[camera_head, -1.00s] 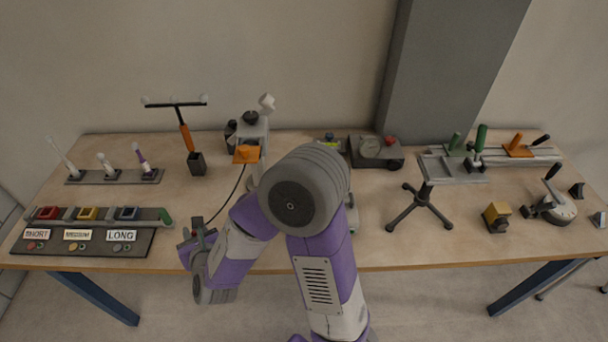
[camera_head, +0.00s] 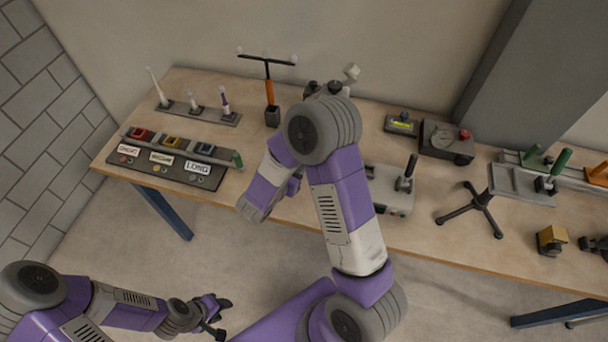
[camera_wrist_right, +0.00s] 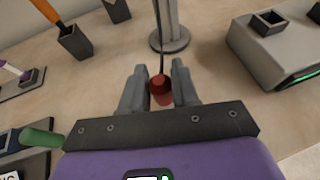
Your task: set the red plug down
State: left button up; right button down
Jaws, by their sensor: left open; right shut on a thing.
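The red plug (camera_wrist_right: 160,88) sits between the fingers of my right gripper (camera_wrist_right: 158,80) in the right wrist view. The gripper is shut on it, and a thin dark cable runs from the plug towards the top of the picture. Wooden bench top shows around the plug; I cannot tell whether it touches the bench. In the head view the right gripper and plug are hidden behind my right arm. My left gripper (camera_head: 220,316) is open and empty, over the floor in front of the bench.
A round-based post (camera_wrist_right: 170,40) stands close beyond the plug. A grey box with a square socket (camera_wrist_right: 270,22) is to its right. An orange-handled tool stands in a dark holder (camera_wrist_right: 75,42) at left. A labelled button panel (camera_head: 165,165) lies on the bench's left part.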

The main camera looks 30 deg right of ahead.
jog(key=shift+f+b, duration=0.5)
jog(key=shift+f, duration=2.35)
jog(key=shift+f, duration=0.15)
jog(key=c, duration=0.8)
grip_release()
jog(key=shift+c, duration=0.2)
jog(key=p+v, duration=0.1)
jog(key=v, duration=1.1)
jog(key=shift+r, duration=0.25)
